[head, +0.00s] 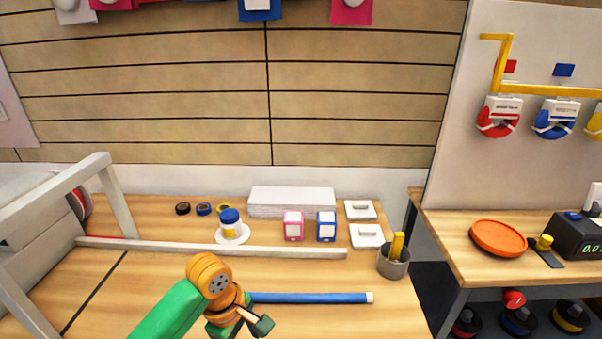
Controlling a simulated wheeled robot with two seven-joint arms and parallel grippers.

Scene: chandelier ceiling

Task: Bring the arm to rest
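One of my arms, green with an orange wrist, comes in from the lower left over the wooden table (395,305). I take it as my left. Its gripper (240,326) is at the bottom edge, partly cut off, so I cannot tell whether its fingers are open or shut. Nothing is clearly held in it. It is just in front of the left end of a blue rod (312,298) with a pale tip; I cannot tell whether they touch. My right gripper is not in view.
A pale bar (220,247) crosses the table behind the arm. Beyond it are a blue-lidded jar (230,219), a pink box (293,226), a blue box (326,227) and a white stack (291,199). A grey cup (393,265) stands at right. A side table holds an orange dish (498,238).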

